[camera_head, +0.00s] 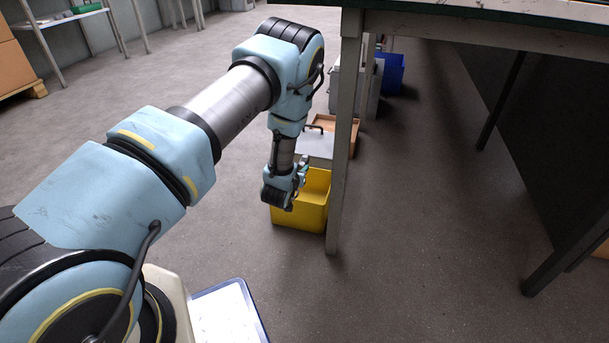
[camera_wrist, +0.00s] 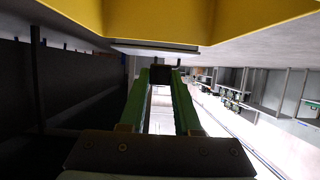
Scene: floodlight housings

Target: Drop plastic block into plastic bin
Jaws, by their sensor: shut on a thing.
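The yellow plastic bin (camera_head: 313,218) stands on the floor beside the table leg in the head view. In the wrist view its yellow wall (camera_wrist: 230,22) fills the top edge. My gripper (camera_head: 300,170) is at the bin, over its left part, in the head view. In the wrist view the green fingers of my gripper (camera_wrist: 161,76) are shut on a small dark block (camera_wrist: 160,73) at their tips. The block cannot be made out in the head view. The inside of the bin is partly hidden by my wrist.
The table (camera_head: 346,130) with its leg stands close to the right of the bin. Behind the bin are a grey box (camera_head: 316,143), a brown carton (camera_head: 347,125) and a blue bin (camera_head: 391,72). The floor to the left is clear.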

